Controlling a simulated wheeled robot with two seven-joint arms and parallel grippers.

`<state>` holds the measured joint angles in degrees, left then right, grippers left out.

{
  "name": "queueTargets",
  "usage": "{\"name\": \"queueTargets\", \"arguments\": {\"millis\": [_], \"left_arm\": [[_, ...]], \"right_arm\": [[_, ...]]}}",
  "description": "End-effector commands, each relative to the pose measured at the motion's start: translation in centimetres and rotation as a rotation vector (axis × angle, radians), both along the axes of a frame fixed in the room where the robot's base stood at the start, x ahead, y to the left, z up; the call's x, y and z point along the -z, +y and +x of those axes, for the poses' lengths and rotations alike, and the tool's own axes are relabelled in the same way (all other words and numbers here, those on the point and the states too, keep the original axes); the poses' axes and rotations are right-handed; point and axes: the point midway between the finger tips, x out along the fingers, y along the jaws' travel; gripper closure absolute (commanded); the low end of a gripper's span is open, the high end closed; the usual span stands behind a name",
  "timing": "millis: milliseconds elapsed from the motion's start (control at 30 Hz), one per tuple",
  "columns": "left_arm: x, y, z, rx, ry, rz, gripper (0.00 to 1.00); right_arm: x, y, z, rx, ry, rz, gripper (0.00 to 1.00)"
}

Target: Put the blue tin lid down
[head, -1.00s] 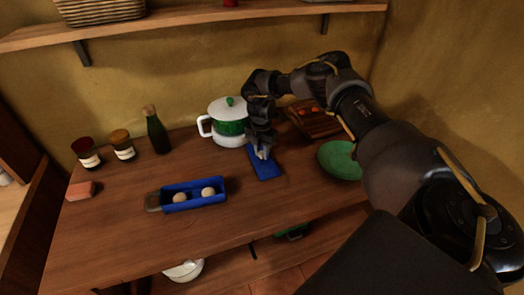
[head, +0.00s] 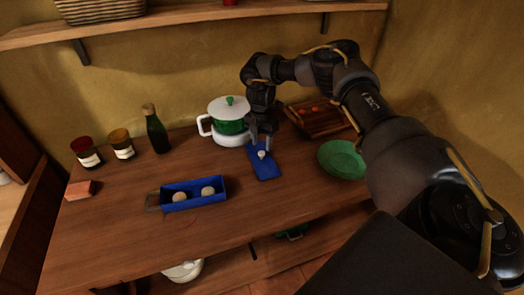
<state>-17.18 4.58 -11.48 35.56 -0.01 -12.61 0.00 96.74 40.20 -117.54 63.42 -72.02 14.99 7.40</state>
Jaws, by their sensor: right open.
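The blue tin lid (head: 266,170) lies flat on the wooden counter, with a small pale knob on its top. My right gripper (head: 263,142) is open just above the lid, its fingers pointing down over the knob and apart from it as far as I can tell. The open blue tin (head: 194,205) stands to the left with two pale round things in it. My left gripper is not in view.
A white and green pot (head: 229,120) stands behind the lid. A green bowl (head: 342,159) is to the right, and a wooden tray (head: 318,122) is at the back right. Jars (head: 121,145) and a dark bottle (head: 156,132) stand back left. The counter front is clear.

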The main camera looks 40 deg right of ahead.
Motion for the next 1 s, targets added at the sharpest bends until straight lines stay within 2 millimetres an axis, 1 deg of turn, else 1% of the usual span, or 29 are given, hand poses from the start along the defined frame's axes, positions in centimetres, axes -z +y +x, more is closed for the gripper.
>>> {"name": "queueTargets", "arguments": {"millis": [33, 200, 300, 400, 567, 1000], "left_arm": [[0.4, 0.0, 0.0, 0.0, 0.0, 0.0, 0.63], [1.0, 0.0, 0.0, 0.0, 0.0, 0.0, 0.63], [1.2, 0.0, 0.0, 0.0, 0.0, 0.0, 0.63], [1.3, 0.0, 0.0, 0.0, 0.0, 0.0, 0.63], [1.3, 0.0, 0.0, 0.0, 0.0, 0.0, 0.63], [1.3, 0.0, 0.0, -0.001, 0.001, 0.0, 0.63]], "right_arm": [[-1.1, 0.1, 0.2, -0.001, -0.006, 0.002, 0.54], [-4.5, 0.1, 0.2, -0.001, -0.005, 0.001, 0.54], [-6.0, 0.0, 0.2, -0.001, -0.003, -0.001, 0.54], [-7.0, 0.1, 0.1, -0.001, -0.002, 0.001, 0.54], [-7.7, 0.1, 0.1, -0.001, -0.001, 0.0, 0.54], [-7.6, 0.1, 0.1, -0.001, 0.0, 0.0, 0.54]]}}
